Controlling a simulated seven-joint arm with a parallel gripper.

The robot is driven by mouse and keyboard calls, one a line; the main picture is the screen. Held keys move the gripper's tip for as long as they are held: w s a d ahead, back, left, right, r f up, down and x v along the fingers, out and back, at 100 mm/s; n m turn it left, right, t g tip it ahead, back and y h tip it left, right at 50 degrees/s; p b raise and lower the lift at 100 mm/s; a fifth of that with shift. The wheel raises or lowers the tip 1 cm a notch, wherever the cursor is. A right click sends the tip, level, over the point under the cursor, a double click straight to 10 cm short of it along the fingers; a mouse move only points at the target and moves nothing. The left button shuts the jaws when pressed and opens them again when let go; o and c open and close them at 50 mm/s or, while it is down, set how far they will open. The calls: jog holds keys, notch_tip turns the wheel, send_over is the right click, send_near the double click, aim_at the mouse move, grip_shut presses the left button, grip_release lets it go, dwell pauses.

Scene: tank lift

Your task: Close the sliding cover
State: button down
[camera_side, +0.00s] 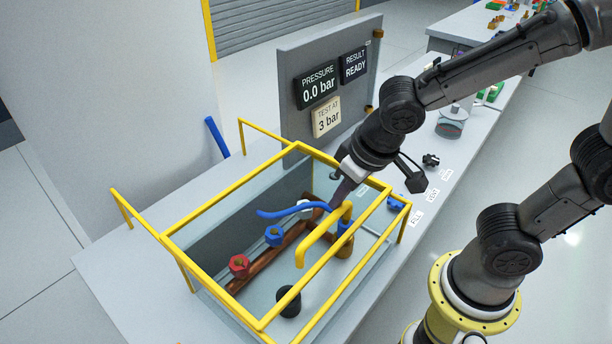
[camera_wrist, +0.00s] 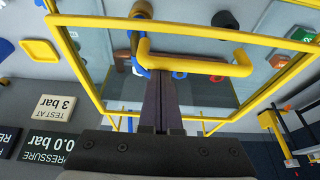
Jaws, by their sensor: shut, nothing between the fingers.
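The clear sliding cover is hard to make out; its edges blend with the glass tank inside the yellow rail frame (camera_side: 210,205). A bent yellow handle (camera_side: 318,240) stands over the tank's right part; it crosses the upper middle of the wrist view (camera_wrist: 200,66). My gripper (camera_side: 334,203) is shut and empty, pointing down beside the handle's far end. In the wrist view my fingertips (camera_wrist: 160,76) lie close to the handle's left end; whether they touch it is unclear. How far the cover spans the tank cannot be told.
Inside the tank are copper pipe (camera_side: 270,262), a red valve (camera_side: 239,265), a blue valve (camera_side: 274,236) and a blue lever (camera_side: 285,212). A grey panel (camera_side: 290,70) with 0.0 bar and READY displays stands behind. Yellow rails surround the opening close to my gripper.

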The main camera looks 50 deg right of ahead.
jog(key=s, duration=0.5)
jog(key=shift+f, duration=0.1)
jog(key=shift+w, duration=0.2)
jog(key=w, duration=0.3)
jog(key=shift+w+r, duration=0.2)
jog(key=shift+r, duration=0.2)
jog(key=shift+w+r, duration=0.15)
jog(key=shift+r, duration=0.55)
jog(key=v, duration=0.9)
jog(key=s+d+f+t, duration=0.1)
jog(key=s+d+f, duration=0.2)
jog(key=s+d, duration=0.3)
jog(key=shift+s+d+t, duration=0.2)
jog(key=shift+d+t, duration=0.1)
jog(key=shift+d, duration=0.9)
